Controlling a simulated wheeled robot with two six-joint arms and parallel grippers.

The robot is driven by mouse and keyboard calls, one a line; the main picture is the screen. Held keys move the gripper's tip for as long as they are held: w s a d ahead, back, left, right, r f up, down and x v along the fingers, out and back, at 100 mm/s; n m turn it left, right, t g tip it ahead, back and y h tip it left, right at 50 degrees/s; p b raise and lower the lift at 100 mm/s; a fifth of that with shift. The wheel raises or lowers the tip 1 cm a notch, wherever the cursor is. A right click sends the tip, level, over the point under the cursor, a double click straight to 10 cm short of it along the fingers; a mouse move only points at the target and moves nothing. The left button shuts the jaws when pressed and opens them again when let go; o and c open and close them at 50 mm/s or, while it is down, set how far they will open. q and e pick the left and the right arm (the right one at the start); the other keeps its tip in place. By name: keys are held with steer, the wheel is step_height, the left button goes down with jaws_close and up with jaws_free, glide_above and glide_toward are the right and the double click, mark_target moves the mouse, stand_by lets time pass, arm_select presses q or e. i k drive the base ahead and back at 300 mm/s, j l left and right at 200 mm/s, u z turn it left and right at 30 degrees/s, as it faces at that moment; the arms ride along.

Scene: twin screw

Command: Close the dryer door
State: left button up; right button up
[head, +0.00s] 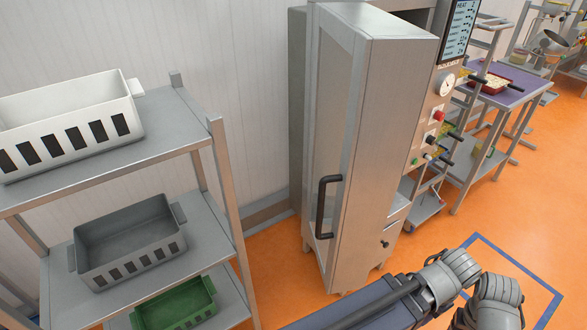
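The dryer is a tall steel cabinet in the middle of the head view. Its door (335,120) has a long window in a metal frame and faces left. A black bar handle (321,208) is fixed upright low on this door. A plain steel face (390,150) meets the door side along a vertical edge. I cannot tell the door's exact angle, and no inside of the dryer shows. Grey arm links of mine cross the bottom right, in front of the dryer's foot. Neither gripper shows, and nothing of mine visibly touches the handle.
A steel shelf rack (228,195) stands at left with a white crate (65,120), a grey crate (128,242) and a green crate (178,303). A control panel (437,125) is right of the dryer. Beyond it stands a purple-topped table (512,96). Orange floor (265,250) is clear between rack and dryer.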

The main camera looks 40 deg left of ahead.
mark_target(372, 67)
steer(key=k+u, duration=0.15)
steer(key=u, duration=0.25)
steer(key=k+j+u, duration=0.1)
steer(key=u, duration=0.25)
steer(key=k+j+u, duration=0.1)
steer(key=u, duration=0.3)
